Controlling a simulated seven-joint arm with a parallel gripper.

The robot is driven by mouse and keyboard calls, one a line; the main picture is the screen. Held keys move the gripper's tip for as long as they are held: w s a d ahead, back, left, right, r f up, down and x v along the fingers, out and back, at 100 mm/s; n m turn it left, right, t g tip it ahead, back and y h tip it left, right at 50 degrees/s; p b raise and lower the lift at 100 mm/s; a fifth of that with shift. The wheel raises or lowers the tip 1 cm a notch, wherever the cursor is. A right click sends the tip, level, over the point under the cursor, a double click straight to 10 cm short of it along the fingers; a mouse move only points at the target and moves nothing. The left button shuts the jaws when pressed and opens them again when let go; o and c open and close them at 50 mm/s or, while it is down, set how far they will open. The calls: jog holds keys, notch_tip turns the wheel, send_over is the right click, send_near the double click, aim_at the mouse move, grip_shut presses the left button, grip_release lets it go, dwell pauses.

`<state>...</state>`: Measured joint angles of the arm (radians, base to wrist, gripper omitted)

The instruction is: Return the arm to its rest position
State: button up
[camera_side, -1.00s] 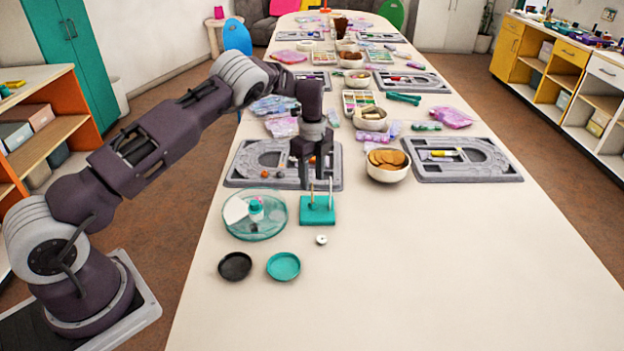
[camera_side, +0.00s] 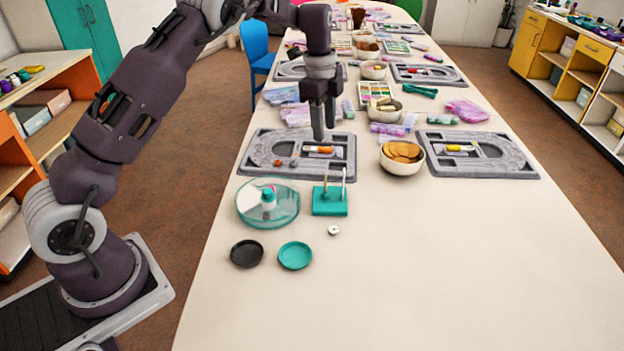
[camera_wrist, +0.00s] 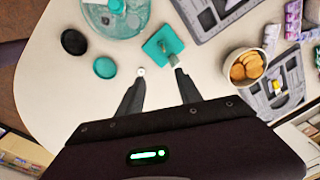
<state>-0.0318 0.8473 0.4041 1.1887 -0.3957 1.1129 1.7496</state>
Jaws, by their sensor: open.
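A teal stand (camera_side: 330,207) with upright pegs is on the table below and nearer the camera than my gripper. A small white bead (camera_side: 334,230) lies on the table beside the stand; in the wrist view the bead (camera_wrist: 141,72) shows by the left fingertip.
A black dish (camera_side: 247,254) and a teal dish (camera_side: 295,256) lie in front. A bowl of tan discs (camera_side: 402,166) and another grey board (camera_side: 520,172) are to the right. The table's near right is clear.

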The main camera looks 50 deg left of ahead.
jog(key=s+d+r+n+t, duration=0.1)
jog(key=s+d+r+n, duration=0.25)
jog(key=s+r, duration=0.45)
jog(key=s+d+r+n+t, duration=0.1)
jog(key=s+d+r+n, duration=0.25)
jog(key=s+r, duration=0.4)
jog(key=s+d+n+t, duration=0.1)
jog(key=s+d+n, duration=0.1)
jog(key=s, duration=0.9)
jog(key=s+d+f+n+t, duration=0.1)
jog(key=s+n, duration=0.4)
jog(key=s, duration=0.6)
jog(key=shift+d+f+n+t, duration=0.3)
jog(key=shift+d, duration=0.1)
jog(key=shift+o, duration=0.6)
